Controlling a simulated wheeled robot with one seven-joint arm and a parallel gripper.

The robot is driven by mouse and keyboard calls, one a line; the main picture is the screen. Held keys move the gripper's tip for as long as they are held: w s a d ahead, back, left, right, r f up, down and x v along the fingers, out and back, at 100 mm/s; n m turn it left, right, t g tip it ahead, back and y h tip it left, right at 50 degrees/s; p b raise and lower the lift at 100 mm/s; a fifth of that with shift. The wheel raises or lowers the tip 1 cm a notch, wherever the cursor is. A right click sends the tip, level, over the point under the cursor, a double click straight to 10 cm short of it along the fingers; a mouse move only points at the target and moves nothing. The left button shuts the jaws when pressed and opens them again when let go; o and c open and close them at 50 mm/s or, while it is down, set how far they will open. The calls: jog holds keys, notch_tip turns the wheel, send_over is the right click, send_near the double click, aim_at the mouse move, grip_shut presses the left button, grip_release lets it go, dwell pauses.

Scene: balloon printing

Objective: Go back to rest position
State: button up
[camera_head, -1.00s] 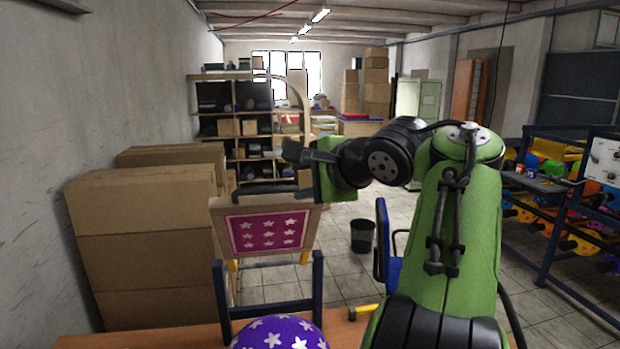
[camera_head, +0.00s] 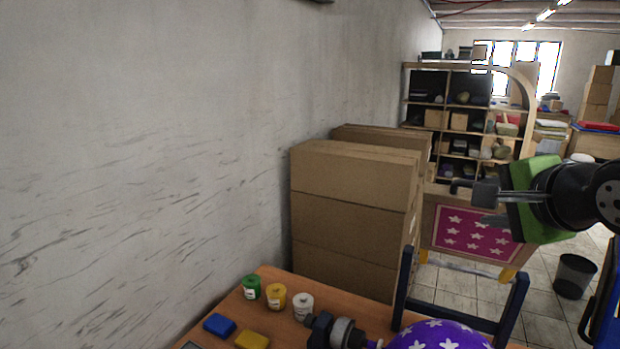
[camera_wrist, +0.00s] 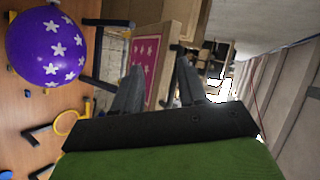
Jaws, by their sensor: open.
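My gripper (camera_head: 480,204) is at the right of the head view, in front of the framed screen (camera_head: 470,238) with white stars on magenta. Its green mount and dark fingers show. In the wrist view my gripper (camera_wrist: 156,80) has its two fingers apart with nothing held between them. The star screen (camera_wrist: 146,65) appears behind the fingers there. A purple balloon with white stars (camera_head: 437,337) is at the bottom edge of the head view. It also shows whole at the left of the wrist view (camera_wrist: 42,48), apart from the fingers.
The orange table (camera_head: 270,325) bears green (camera_head: 251,288), yellow (camera_head: 276,296) and white (camera_head: 303,307) jars, plus blue (camera_head: 219,325) and yellow (camera_head: 252,340) blocks. Stacked cardboard boxes (camera_head: 350,215) stand behind it by the wall. A dark bin (camera_head: 574,277) stands on the tiled floor.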

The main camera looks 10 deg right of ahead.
jog(key=s+a+f+n+g+y+b, duration=0.1)
jog(key=s+a+f+n+g+b, duration=0.1)
jog(key=a+f+n, duration=0.55)
jog(key=s+a+f+n+g+b, duration=0.1)
jog(key=s+a+f+n, duration=0.2)
jog(key=s+f, duration=0.2)
jog(key=s+a+f+n+g+b, duration=0.1)
jog(key=s+f, duration=0.4)
jog(key=f, duration=0.6)
jog(key=s+a+f+n+g+b, duration=0.1)
jog(key=s+a+f+n+g, duration=0.2)
jog(key=f, duration=0.6)
jog(key=s+a+n, duration=0.2)
jog(key=s+n, duration=0.1)
jog(key=shift+b, duration=0.4)
